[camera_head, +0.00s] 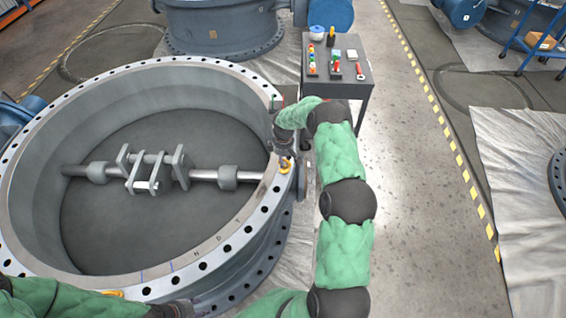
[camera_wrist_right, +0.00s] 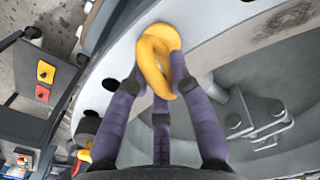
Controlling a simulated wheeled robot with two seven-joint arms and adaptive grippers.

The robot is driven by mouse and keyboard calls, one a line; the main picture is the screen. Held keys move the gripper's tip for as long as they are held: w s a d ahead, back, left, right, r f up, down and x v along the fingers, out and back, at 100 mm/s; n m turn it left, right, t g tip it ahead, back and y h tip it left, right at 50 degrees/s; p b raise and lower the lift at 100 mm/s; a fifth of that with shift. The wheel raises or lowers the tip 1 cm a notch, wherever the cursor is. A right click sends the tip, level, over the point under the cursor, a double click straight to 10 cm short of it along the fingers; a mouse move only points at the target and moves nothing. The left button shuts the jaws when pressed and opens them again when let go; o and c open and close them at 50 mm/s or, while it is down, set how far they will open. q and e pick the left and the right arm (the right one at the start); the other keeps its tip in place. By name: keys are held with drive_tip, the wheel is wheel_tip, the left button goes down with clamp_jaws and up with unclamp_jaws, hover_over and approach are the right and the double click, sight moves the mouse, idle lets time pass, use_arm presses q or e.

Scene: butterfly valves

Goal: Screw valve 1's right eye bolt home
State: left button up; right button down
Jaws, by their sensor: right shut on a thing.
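Valve 1 is the large grey ring body (camera_head: 120,75) with a bolt-holed flange and a shaft across its middle. Its right eye bolt (camera_head: 285,166) is yellow and stands on the right side of the flange. Another yellow piece (camera_head: 112,293) shows on the near flange beside my left arm.
A dark tool table (camera_head: 350,88) with small coloured parts and tools stands beyond the valve, right of centre. Another blue-grey valve (camera_head: 220,25) lies at the back. Open floor and a yellow-striped line (camera_head: 455,145) run along the right.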

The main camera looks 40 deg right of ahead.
drive_tip(key=m, duration=0.4)
drive_tip(key=shift+d+m+b, duration=0.2)
drive_tip(key=shift+m+b, duration=0.1)
drive_tip(key=shift+b, duration=0.1)
drive_tip(key=m, duration=0.3)
drive_tip(key=shift+d+m+b, duration=0.1)
drive_tip(key=shift+m+b, duration=0.2)
drive_tip(key=m, duration=0.4)
drive_tip(key=shift+s, duration=0.2)
drive_tip(key=shift+s+m+b, duration=0.1)
drive_tip(key=shift+m+b, duration=0.35)
drive_tip(key=shift+m, duration=1.35)
drive_tip(key=shift+d+m, duration=0.1)
drive_tip(key=shift+m, duration=0.2)
drive_tip(key=c, duration=1.1)
unclamp_jaws()
drive_tip(key=shift+r, duration=0.1)
wheel_tip(320, 180, up, 12)
drive_tip(key=shift+f, duration=0.1)
